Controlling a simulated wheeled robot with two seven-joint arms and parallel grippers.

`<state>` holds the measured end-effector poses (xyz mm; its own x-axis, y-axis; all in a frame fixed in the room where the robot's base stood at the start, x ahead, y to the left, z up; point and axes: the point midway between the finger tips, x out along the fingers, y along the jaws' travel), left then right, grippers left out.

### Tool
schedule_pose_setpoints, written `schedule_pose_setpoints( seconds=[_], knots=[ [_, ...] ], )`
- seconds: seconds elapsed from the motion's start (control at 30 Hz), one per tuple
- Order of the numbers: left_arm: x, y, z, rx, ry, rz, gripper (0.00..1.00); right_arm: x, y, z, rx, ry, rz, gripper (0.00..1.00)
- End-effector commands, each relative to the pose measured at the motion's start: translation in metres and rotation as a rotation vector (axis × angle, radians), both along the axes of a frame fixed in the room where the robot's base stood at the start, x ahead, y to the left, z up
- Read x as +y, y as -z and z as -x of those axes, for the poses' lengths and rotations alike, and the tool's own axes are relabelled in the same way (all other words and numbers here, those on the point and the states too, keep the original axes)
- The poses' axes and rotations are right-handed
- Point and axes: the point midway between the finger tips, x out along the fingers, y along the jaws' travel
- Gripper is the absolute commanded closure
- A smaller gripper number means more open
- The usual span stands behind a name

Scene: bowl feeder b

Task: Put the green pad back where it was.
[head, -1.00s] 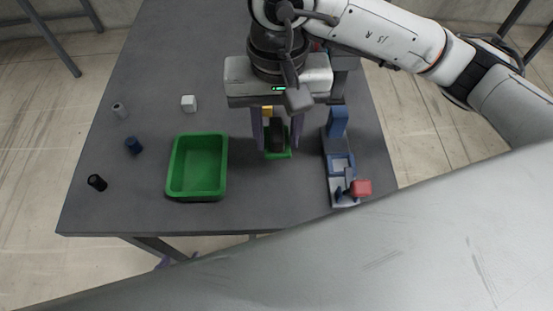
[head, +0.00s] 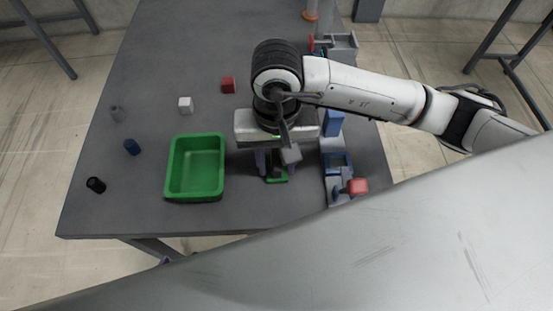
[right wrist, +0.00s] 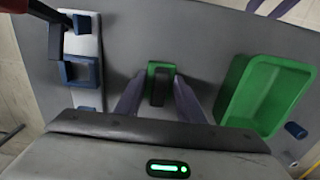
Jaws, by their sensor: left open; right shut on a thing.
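The green pad (head: 278,179) is low in front of my right gripper in the head view, between the green bin and the blue-and-grey fixture. The right wrist view shows the pad (right wrist: 161,68) between the two purple fingers, with a dark part in its middle. My right gripper (right wrist: 161,78) is shut on it, one finger at each side. I cannot tell whether the pad touches the table. Its far part is hidden by the gripper in the head view. Of my left gripper, only purple finger parts (right wrist: 272,8) show at the top of the right wrist view, beyond the table edge.
The green bin (head: 167,190) stands left of the pad. The table's near edge is close.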

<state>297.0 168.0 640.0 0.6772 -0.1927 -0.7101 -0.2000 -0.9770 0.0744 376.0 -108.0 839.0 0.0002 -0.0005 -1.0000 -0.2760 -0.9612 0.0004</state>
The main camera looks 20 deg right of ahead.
Motion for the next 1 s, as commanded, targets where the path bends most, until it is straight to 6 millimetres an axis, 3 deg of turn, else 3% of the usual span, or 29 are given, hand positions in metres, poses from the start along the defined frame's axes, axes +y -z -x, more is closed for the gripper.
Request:
schedule_pose_setpoints(
  seconds=[0.1,0.13,0.23,0.67,1.0],
  knots=[
    [0.000,0.005,-0.002,-0.004,0.000,0.000,0.49,0.000,0.005,0.000,-0.001,-0.001,0.000,0.86],
    [0.000,0.003,-0.002,-0.004,0.000,0.000,0.49,0.000,0.003,0.000,-0.001,0.000,0.000,0.62],
    [0.000,0.003,-0.001,-0.002,0.001,-0.001,0.49,0.000,0.003,0.000,0.000,0.000,0.000,0.47],
    [0.000,-0.001,0.000,0.000,0.000,0.000,0.49,0.000,-0.006,-0.001,-0.002,-0.001,-0.001,0.47],
    [0.000,0.009,0.003,0.005,0.000,0.000,0.49,0.001,-0.077,-0.001,-0.008,-0.002,-0.002,0.47]
  ],
)
